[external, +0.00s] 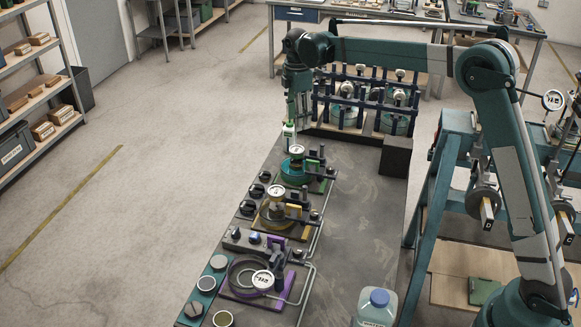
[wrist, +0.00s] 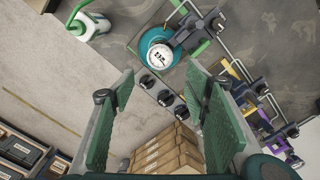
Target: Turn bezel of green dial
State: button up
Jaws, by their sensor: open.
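The green dial shows in the external view (external: 298,171) near the far end of the dark bench, with a teal-green round body and a white gauge face on top. In the wrist view the dial (wrist: 158,53) lies beyond my fingertips, its white face and teal rim visible. My gripper (wrist: 161,72) is open and empty, with green-padded fingers wide apart. In the external view my gripper (external: 299,121) hangs pointing down above the far end of the bench, above and apart from the dial. Part of the dial's bezel is hard to make out.
A white bottle with green parts (wrist: 90,27) stands near the dial. Black knobs (wrist: 164,97) line the bench edge beside it. Yellow (external: 275,213) and purple (external: 255,279) dial stations sit nearer the camera. A dark rack (external: 365,100) and black block (external: 396,156) stand behind and right.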

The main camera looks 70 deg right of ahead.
aim_at(297, 149)
jog(key=m+p, duration=0.1)
jog(key=m, duration=0.2)
jog(key=f+m+p, duration=0.1)
jog(key=m, duration=0.2)
jog(key=shift+w, duration=0.1)
jog(key=shift+c, duration=0.2)
notch_tip(297, 149, down, 3)
jog(key=m+p, duration=0.5)
jog(key=m, duration=1.3)
jog(key=shift+f+p, duration=0.1)
jog(key=shift+p, duration=0.25)
jog(key=shift+f, duration=0.15)
jog(key=shift+f, duration=3.75)
jog(key=shift+c, duration=0.3)
jog(key=c, duration=0.5)
